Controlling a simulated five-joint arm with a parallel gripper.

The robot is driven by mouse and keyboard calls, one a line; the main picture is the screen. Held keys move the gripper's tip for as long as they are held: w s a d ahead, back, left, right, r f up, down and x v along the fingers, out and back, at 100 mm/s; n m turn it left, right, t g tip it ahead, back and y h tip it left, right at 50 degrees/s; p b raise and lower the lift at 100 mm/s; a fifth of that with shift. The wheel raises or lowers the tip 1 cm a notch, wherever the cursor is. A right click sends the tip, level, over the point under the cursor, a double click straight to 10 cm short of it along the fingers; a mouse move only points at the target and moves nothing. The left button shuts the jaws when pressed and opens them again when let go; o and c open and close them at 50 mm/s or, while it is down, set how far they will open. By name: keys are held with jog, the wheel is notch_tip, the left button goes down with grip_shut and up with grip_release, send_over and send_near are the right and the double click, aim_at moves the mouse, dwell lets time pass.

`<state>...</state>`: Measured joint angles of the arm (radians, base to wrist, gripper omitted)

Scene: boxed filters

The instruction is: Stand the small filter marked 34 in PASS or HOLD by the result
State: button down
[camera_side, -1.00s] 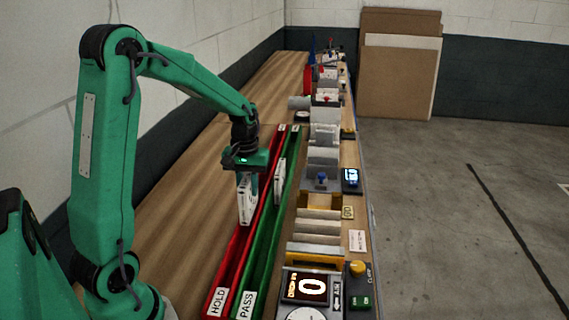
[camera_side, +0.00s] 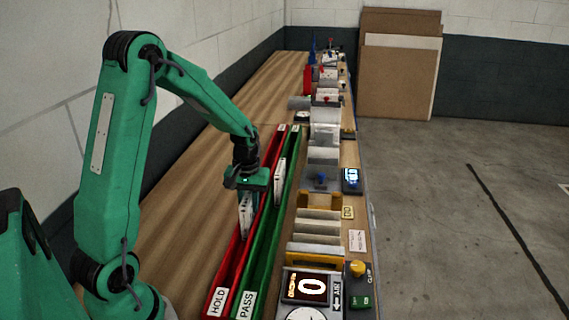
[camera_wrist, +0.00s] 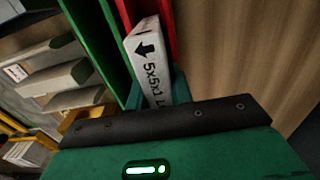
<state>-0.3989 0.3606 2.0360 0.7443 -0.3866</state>
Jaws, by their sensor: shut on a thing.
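My gripper (camera_side: 247,196) is shut on a white boxed filter (camera_side: 246,216), which stands upright with its lower part down in the red HOLD channel (camera_side: 229,264). In the wrist view the filter (camera_wrist: 146,52) shows a black arrow and "5x5x1" on its edge, between the green jaws (camera_wrist: 155,92). No 34 can be read on it. The green PASS channel (camera_side: 257,270) runs alongside on the right. Another white filter (camera_side: 280,180) stands upright in it, a little farther back.
Right of the channels is a row of grey slotted holders (camera_side: 317,228) with yellow ends, and a dial unit with a display (camera_side: 306,288) reading 0. A small blue-lit screen (camera_side: 352,176) sits farther back. The wooden bench left of the channels is clear.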

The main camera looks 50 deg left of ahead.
jog(key=shift+f, duration=0.15)
jog(key=c, duration=1.2)
grip_release()
jog(key=shift+c, duration=0.2)
notch_tip(320, 180, up, 12)
jog(key=shift+r, duration=0.2)
jog(key=shift+d, duration=0.1)
jog(key=s+d+r+m+t, duration=0.2)
jog(key=s+d+r+m, duration=0.1)
jog(key=s+d, duration=0.4)
jog(key=s+d+r+m+t, duration=0.3)
jog(key=s+d+m, duration=0.3)
jog(key=s+d, duration=0.1)
jog(key=shift+s+d+t, duration=0.2)
jog(key=shift+d+t, duration=0.1)
jog(key=shift+d, duration=0.35)
